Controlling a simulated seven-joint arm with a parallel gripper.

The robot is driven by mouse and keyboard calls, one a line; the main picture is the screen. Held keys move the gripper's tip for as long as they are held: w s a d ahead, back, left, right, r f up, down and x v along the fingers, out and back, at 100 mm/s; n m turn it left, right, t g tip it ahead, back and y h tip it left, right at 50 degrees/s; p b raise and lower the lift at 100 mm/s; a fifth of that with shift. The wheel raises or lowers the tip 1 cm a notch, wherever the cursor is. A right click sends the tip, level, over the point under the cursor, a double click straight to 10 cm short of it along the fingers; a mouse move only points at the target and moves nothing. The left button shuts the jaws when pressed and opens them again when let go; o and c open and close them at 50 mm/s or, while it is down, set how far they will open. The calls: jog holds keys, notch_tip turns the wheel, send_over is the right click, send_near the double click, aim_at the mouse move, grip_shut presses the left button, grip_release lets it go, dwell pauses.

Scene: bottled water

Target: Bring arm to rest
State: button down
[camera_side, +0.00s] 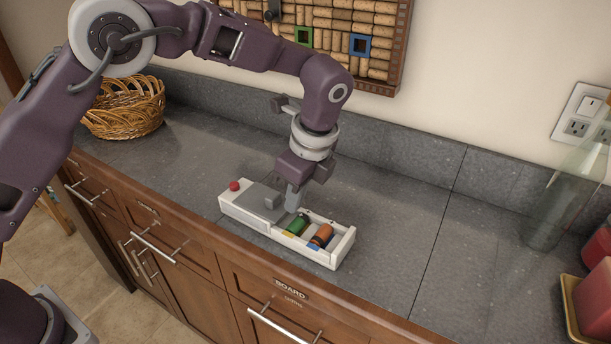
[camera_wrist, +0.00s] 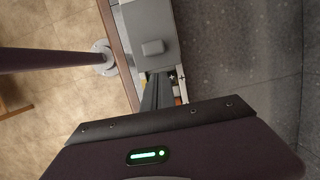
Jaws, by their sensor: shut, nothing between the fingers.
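My gripper (camera_side: 292,199) points down at the middle of a white and grey box (camera_side: 340,253) on the counter. Its fingers are shut with nothing between them, close to the edge of the box's grey cover (camera_side: 258,203); I cannot tell if they touch it. A green cylinder (camera_side: 298,224) and an orange cylinder (camera_side: 321,235) lie in the open part of the box, right of my fingers. A red button (camera_side: 234,186) is on the box's left end. In the wrist view my shut gripper (camera_wrist: 155,90) hides much of the open part, beside the grey cover (camera_wrist: 150,30).
A wicker basket (camera_side: 125,108) stands at the back left. A glass vessel (camera_side: 560,200) and red items (camera_side: 594,300) are at the right. A cork board (camera_side: 340,30) hangs on the wall behind my arm. The grey counter (camera_side: 400,215) right of the box is clear.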

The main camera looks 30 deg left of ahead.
jog(key=shift+d+r, duration=0.2)
jog(key=shift+d, duration=0.9)
jog(key=v, duration=1)
jog(key=s+a+r+n+t+h, duration=0.2)
jog(key=s+a+r+n, duration=0.7)
jog(key=a, duration=0.3)
jog(key=s+a+f+n+t, duration=0.1)
jog(key=s+a+f+n, duration=0.1)
jog(key=s, duration=0.7)
jog(key=s+a+f+n+t, duration=0.2)
jog(key=s+a+n, duration=0.2)
jog(key=s+n, duration=0.3)
jog(key=s, duration=0.2)
jog(key=shift+s+a+f+t+h, duration=0.3)
jog(key=shift+s+f+h, duration=0.05)
jog(key=shift+f+h, duration=0.05)
